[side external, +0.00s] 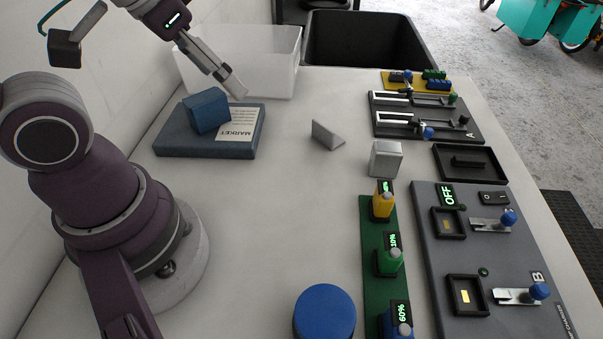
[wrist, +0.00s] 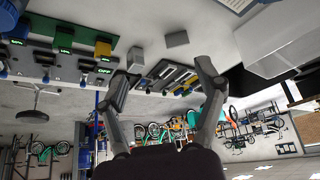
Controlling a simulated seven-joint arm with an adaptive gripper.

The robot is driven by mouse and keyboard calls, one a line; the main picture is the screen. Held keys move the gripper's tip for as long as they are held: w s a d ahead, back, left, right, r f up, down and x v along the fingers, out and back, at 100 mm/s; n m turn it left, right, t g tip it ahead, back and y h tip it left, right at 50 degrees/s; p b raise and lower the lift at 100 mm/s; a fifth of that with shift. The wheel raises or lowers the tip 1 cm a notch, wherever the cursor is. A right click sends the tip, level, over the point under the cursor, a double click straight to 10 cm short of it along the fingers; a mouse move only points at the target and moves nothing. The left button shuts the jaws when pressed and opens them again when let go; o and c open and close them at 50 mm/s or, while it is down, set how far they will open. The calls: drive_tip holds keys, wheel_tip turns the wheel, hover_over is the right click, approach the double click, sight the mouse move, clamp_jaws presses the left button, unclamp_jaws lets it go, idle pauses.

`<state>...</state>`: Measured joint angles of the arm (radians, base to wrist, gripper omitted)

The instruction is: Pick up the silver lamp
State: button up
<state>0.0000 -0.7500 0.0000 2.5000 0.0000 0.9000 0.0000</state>
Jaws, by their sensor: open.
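Two small silver-grey objects stand on the light table, and I cannot tell for sure which is the lamp. One is a silver box-shaped block (side external: 385,160), right of the table's middle; it also shows in the wrist view (wrist: 135,59). The other is a grey wedge (side external: 326,136) to its left, also in the wrist view (wrist: 177,39). My gripper (side external: 238,90) is at upper left, near the white bin and the far edge of the blue board, apart from both. In the wrist view my gripper's fingers (wrist: 166,72) are spread with nothing between them.
A blue board marked MARKET (side external: 175,142) carries a blue block (side external: 206,111). A translucent white bin (side external: 275,65) and a black bin (side external: 370,40) stand behind. Right are slider panels (side external: 470,130), a green dial strip (side external: 371,240) and a switch panel (side external: 450,270). A blue cylinder (side external: 324,312) is in front.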

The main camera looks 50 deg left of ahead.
drive_tip(key=m+g+h, duration=0.3)
drive_tip(key=m, duration=0.7)
hover_over(388, 147)
drive_tip(key=s+a, duration=0.2)
wheel_tip(388, 147, down, 8)
drive_tip(key=x, duration=0.9)
drive_tip(key=shift+a+f, duration=0.1)
drive_tip(key=shift+f, duration=0.35)
drive_tip(key=c, duration=1.3)
drive_tip(key=shift+o, duration=0.2)
